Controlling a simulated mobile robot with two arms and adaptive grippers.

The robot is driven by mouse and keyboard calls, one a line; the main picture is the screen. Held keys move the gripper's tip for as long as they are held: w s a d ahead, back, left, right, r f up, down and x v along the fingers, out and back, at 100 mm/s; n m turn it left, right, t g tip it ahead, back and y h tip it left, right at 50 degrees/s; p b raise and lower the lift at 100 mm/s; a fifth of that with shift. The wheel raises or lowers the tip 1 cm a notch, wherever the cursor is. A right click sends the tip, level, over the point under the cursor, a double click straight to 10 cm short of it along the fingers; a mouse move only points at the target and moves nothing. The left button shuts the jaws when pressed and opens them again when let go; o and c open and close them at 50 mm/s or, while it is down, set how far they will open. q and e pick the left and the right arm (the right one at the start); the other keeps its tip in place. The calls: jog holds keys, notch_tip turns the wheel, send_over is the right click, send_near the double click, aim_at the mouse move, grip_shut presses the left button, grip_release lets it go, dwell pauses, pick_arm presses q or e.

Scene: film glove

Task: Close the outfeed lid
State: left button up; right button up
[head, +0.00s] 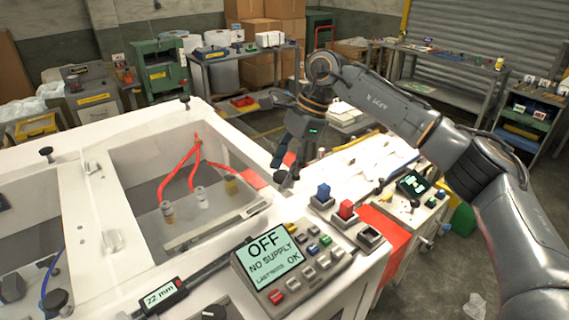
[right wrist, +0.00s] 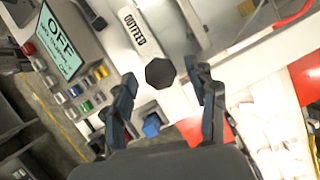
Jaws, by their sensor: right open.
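The OUTFEED label (right wrist: 138,31) is on the white machine top in the right wrist view. A black faceted knob (right wrist: 160,72) is beside it, between my fingertips in the picture; I cannot tell whether they touch it. My right gripper (head: 284,172) is open over the right part of the white machine (head: 120,130), and also shows in the right wrist view (right wrist: 164,80). A clear panel with a metal edge (right wrist: 217,22) lies beyond the knob; I cannot tell whether it is the outfeed lid or how far it is open. My left gripper is out of view.
A control panel reading OFF, NO SUPPLY (head: 268,258) is at the machine's front. A blue button block (head: 323,195) and a red one (head: 346,209) stand close to my right gripper. Red tubes (head: 188,165) show in the window bay. Benches (head: 240,60) line the back.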

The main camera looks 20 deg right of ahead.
jog(key=shift+d, duration=0.1)
grip_shut()
jog(key=shift+y, duration=0.5)
jog(key=f+b, duration=0.2)
jog(key=f, duration=0.1)
jog(key=f+b, duration=0.1)
jog(key=shift+w+d+f, duration=0.15)
jog(key=shift+d, duration=0.15)
jog(key=shift+d+f, duration=0.1)
jog(key=shift+f, duration=0.05)
grip_release()
